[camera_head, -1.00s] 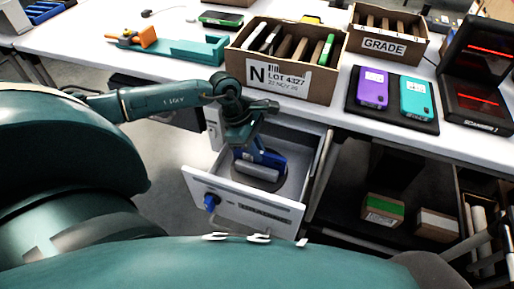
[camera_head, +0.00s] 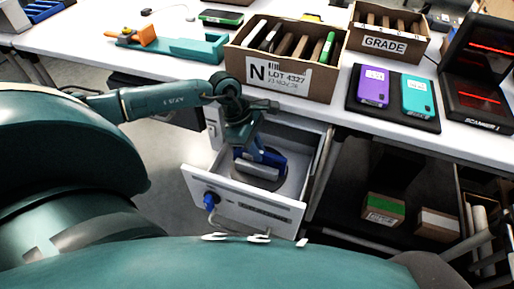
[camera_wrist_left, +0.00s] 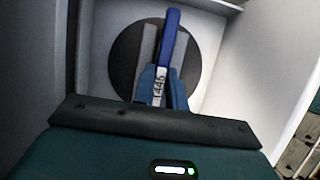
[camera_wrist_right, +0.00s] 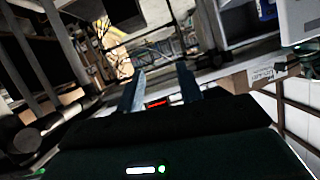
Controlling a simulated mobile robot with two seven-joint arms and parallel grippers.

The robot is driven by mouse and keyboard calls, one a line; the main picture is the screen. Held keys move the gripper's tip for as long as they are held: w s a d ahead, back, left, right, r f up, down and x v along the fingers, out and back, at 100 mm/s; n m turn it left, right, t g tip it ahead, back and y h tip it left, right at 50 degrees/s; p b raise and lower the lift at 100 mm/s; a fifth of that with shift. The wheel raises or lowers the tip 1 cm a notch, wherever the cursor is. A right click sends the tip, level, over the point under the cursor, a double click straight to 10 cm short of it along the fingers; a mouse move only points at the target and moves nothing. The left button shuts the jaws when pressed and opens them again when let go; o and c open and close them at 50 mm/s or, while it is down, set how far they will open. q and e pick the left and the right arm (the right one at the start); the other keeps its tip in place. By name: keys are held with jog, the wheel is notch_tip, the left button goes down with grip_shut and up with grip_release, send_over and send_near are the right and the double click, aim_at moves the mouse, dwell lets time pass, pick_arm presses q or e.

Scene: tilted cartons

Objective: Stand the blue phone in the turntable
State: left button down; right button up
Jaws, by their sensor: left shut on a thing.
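The blue phone (camera_head: 271,158) is held by my left gripper (camera_head: 250,148) inside the open white drawer. It also shows edge-on in the left wrist view (camera_wrist_left: 170,40), between the fingers (camera_wrist_left: 160,88). The turntable is a dark round disc (camera_wrist_left: 124,58) on the drawer floor, with a grey holder (camera_wrist_left: 148,47) on it. The phone stands on edge at the holder, beside its grey wall. I cannot tell whether its lower edge rests in the slot. My right gripper (camera_wrist_right: 161,90) shows only in its wrist view, fingers apart and empty.
The drawer front (camera_head: 245,205) and side walls surround my left gripper closely. On the table above are a carton marked N (camera_head: 275,75), a GRADE carton (camera_head: 385,44), a dark pad with purple (camera_head: 373,88) and teal phones (camera_head: 417,97), and a scanner (camera_head: 480,100).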

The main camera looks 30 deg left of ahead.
pick_arm(q)
jog(key=c, duration=1.3)
grip_release()
jog(key=shift+c, duration=0.2)
pick_arm(e)
jog(key=shift+r, duration=0.1)
pick_arm(q)
jog(key=v, duration=1.3)
jog(key=shift+r, duration=0.1)
pick_arm(e)
jog(key=shift+r, duration=0.15)
